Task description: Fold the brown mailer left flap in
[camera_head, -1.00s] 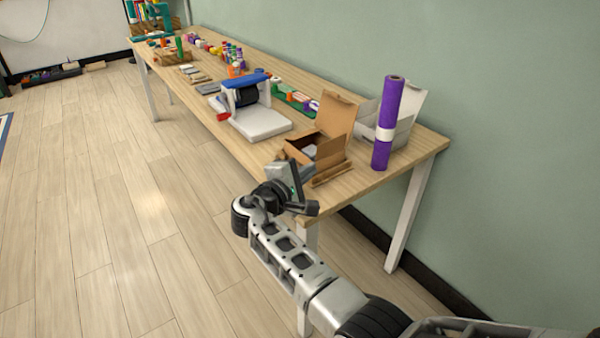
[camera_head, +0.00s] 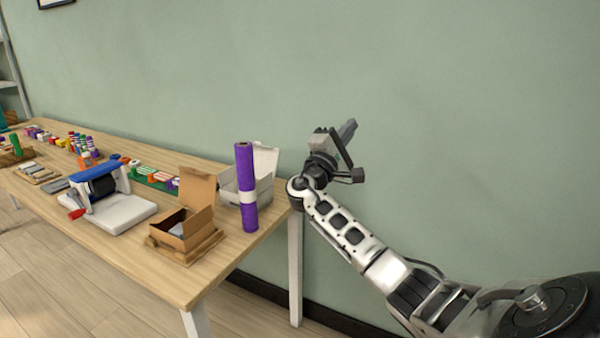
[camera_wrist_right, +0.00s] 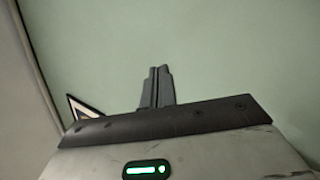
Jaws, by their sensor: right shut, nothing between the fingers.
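The brown mailer (camera_head: 187,215) stands on the table with its tall lid panel upright at the back. A low flap lies outward at its front left, and something grey shows inside the box. My right gripper (camera_head: 348,130) is raised in front of the green wall, to the right of the mailer and well apart from it. In the right wrist view its two fingers (camera_wrist_right: 157,86) are together with nothing between them, against bare wall. My left gripper is in neither view.
A purple roll (camera_head: 246,185) with a white band stands upright right of the mailer. A white open box (camera_head: 262,190) is behind it. A white device with a blue top (camera_head: 98,185) is to the left. The table front edge (camera_head: 110,260) is clear.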

